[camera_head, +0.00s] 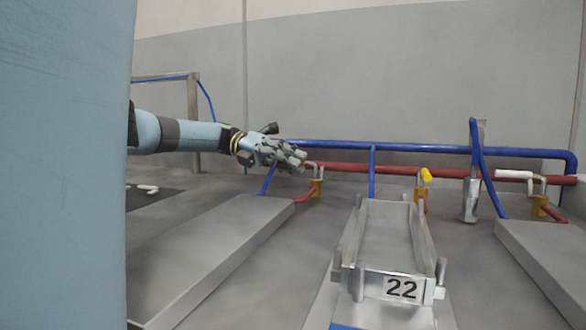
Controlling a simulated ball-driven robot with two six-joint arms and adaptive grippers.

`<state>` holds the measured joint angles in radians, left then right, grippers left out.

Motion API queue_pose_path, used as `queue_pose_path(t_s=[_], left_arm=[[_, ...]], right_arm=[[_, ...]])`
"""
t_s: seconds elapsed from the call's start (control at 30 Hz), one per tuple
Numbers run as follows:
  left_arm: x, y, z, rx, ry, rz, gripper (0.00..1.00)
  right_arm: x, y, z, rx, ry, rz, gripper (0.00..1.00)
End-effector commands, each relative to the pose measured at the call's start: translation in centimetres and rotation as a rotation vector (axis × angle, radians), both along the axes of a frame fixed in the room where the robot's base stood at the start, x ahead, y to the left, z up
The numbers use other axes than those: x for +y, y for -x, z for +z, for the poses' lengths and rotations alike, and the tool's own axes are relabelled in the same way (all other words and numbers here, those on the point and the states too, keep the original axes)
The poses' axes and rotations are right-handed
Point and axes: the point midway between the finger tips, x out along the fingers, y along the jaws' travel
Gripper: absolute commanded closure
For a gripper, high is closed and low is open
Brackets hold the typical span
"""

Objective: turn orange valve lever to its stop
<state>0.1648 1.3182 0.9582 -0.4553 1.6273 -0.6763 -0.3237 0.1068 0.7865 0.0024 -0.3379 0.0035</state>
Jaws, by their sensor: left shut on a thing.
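The orange valve lever (425,174) stands on a small valve with a yellow body on the red pipe, behind the tray marked 22. My left gripper (298,160) is well to its left, clear of it, at another yellow valve (317,188). It is shut; its fingers overlap that valve's pale lever (317,165), and most of the lever is hidden behind them. The gripper seems to be shut on this pale lever, not on the orange one. My right gripper is not in view.
Blue pipe (420,148) and red pipe (390,170) run along the wall. A metal tray (388,282) marked 22 stands in front. A third valve has a white lever (515,174) at the right. A metal cylinder (470,199) stands between valves. Grey slabs (215,250) lie either side.

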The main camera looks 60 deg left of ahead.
Motion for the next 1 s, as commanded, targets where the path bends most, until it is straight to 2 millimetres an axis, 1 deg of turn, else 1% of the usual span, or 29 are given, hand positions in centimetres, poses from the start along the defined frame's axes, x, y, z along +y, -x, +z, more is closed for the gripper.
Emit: queue_pose_path(t_s=[0.2,0.23,0.4,0.63,0.73,1.0], left_arm=[[0.0,-0.1,0.1,-0.002,0.0,0.003,1.0],[0.0,-0.1,0.1,-0.002,0.0,0.003,0.85],[0.0,0.0,0.0,-0.001,0.0,0.002,0.64],[0.0,0.0,0.0,0.0,0.0,0.001,0.64],[0.5,0.2,0.1,-0.001,-0.001,0.002,0.64],[4.0,2.0,1.1,-0.008,0.002,0.006,0.64]], right_arm=[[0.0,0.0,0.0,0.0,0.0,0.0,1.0],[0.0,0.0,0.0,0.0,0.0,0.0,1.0],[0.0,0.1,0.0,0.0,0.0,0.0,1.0],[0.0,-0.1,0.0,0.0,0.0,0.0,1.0],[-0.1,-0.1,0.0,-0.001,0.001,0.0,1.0],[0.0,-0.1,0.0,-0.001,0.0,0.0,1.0]])
